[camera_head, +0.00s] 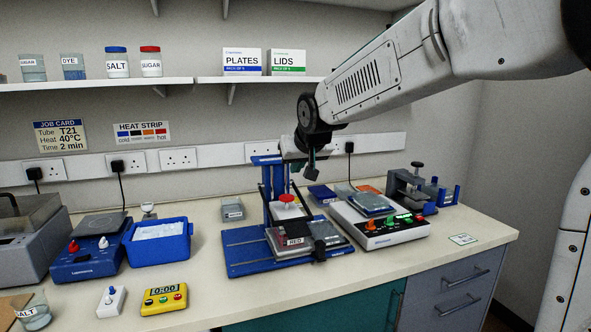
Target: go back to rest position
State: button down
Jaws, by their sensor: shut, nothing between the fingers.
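My gripper (311,172) is at the end of my white arm, which reaches in from the upper right. It hangs above the bench, over the gap between the blue stand (230,249) and the white device (392,238). It points downward, is shut and holds nothing. It looks apart from everything below it, though its exact height above the bench is hard to tell. The fingers are small and dark in this view.
The blue stand's upright column (268,190) rises close left of my gripper. A blue tub (158,243), a yellow timer (164,298) and a blue hotplate (88,262) stand left. A shelf (130,82) runs behind. The bench's front right (480,228) is mostly clear.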

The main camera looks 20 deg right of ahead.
dwell(0.6)
jog(key=s+d+f+g, duration=0.1)
jog(key=s+f+g, duration=0.1)
jog(key=s, duration=1.1)
jog(key=s+f+g, duration=0.3)
jog(key=s+f, duration=0.2)
jog(key=s, duration=0.9)
jog(key=s+d+f+g, duration=0.1)
jog(key=s+f+g, duration=0.1)
jog(key=s, duration=1.1)
jog(key=shift+s+d+f+g, duration=0.3)
jog(key=shift+d+f+g, duration=0.1)
jog(key=shift+f, duration=0.25)
